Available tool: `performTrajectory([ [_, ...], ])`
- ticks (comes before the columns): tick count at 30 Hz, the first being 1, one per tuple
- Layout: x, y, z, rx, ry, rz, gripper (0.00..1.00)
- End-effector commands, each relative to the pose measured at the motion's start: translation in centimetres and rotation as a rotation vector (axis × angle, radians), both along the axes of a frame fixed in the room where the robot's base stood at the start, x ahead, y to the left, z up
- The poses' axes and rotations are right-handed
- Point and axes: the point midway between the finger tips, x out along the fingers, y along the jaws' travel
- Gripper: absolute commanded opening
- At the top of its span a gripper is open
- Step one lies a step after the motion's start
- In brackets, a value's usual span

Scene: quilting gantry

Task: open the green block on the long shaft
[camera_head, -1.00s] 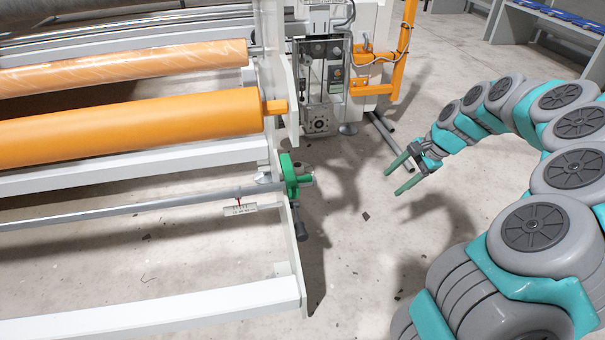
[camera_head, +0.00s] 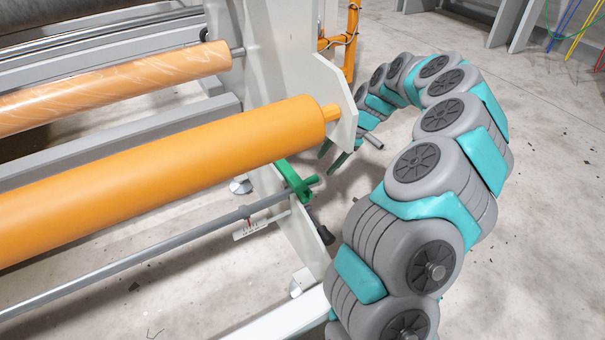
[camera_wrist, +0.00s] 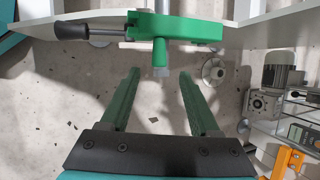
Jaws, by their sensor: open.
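The green block (camera_head: 293,181) sits at the right end of the long grey shaft (camera_head: 150,258), against the white frame plate. I cannot tell whether the block is open or shut. My gripper (camera_head: 333,153) is just right of and beyond the block in the head view. In the wrist view my gripper (camera_wrist: 159,75) is open, with two green fingers apart and nothing between them.
A thick orange roller (camera_head: 160,170) runs above the shaft, with a paler roller (camera_head: 115,82) behind it. A white end plate (camera_head: 335,100) stands close to my gripper. In the wrist view a motor (camera_wrist: 275,85) is at the right. Bare floor lies right of my arm.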

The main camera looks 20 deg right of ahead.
Motion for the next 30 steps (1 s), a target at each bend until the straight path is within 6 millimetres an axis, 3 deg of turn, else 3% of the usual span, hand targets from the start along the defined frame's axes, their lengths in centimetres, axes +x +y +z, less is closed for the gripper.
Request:
performTrajectory([
  [15,1.3,2.8,-6.0,0.001,0.0,0.001,0.62],
  [24,1.4,3.0,-6.5,0.0,-0.001,0.001,0.62],
  [30,1.4,3.0,-6.5,0.0,-0.001,0.0,0.42],
])
